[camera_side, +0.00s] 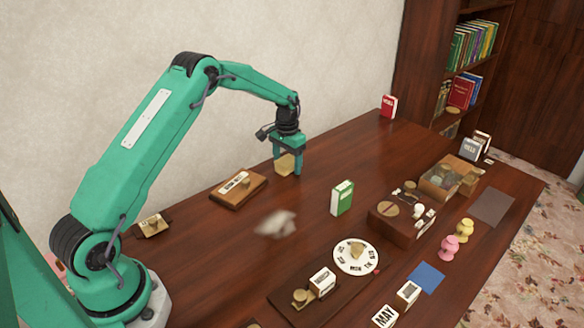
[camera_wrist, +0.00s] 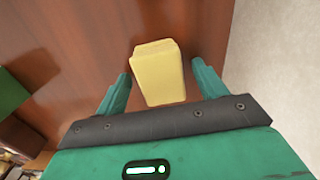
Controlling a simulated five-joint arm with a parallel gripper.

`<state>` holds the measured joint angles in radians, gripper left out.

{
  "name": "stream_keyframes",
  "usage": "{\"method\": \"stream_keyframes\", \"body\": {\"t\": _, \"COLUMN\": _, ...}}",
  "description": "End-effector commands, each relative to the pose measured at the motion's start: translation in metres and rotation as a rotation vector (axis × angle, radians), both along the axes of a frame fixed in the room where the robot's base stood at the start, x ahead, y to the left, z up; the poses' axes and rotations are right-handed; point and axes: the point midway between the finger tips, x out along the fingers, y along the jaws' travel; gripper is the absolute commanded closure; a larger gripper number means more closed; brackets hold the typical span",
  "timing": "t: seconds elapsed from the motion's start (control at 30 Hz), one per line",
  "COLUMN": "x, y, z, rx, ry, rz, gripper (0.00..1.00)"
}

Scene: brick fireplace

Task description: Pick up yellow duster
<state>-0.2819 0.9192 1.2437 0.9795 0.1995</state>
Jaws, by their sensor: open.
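The yellow duster (camera_wrist: 160,80) is a plain pale yellow block, seen in the wrist view between the two fingers of my gripper (camera_wrist: 162,86). In the side view the block (camera_side: 285,163) looks tan and sits at the fingertips of my gripper (camera_side: 288,158), low over the wooden table. One finger partly hides it there. My gripper is open. I cannot tell how far the fingers reach down beside the block.
A wooden stand with a label (camera_side: 238,188) lies left of my gripper on the table (camera_side: 330,150). A green box (camera_side: 342,198) stands to the right. A red box (camera_side: 388,106) stands near the wall. Table behind my gripper is clear.

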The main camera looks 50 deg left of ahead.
Motion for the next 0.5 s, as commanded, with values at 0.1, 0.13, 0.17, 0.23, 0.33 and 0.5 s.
{"method": "stream_keyframes", "body": {"t": 0.1, "x": 0.0002, "y": 0.0001, "z": -0.0013, "rx": 0.0, "ry": -0.001, "rz": 0.0, "gripper": 0.29}}
{"method": "stream_keyframes", "body": {"t": 0.13, "x": 0.0002, "y": 0.0001, "z": -0.0013, "rx": 0.0, "ry": -0.001, "rz": 0.0, "gripper": 0.29}}
{"method": "stream_keyframes", "body": {"t": 0.17, "x": 0.0002, "y": 0.0001, "z": -0.0012, "rx": 0.0, "ry": -0.001, "rz": 0.0, "gripper": 0.29}}
{"method": "stream_keyframes", "body": {"t": 0.23, "x": 0.0001, "y": 0.0001, "z": -0.0012, "rx": 0.0, "ry": -0.001, "rz": 0.0, "gripper": 0.29}}
{"method": "stream_keyframes", "body": {"t": 0.33, "x": 0.0001, "y": 0.0001, "z": -0.0011, "rx": 0.0, "ry": -0.001, "rz": 0.0, "gripper": 0.29}}
{"method": "stream_keyframes", "body": {"t": 0.5, "x": 0.0002, "y": 0.0001, "z": -0.0009, "rx": 0.0, "ry": -0.001, "rz": 0.0, "gripper": 0.29}}
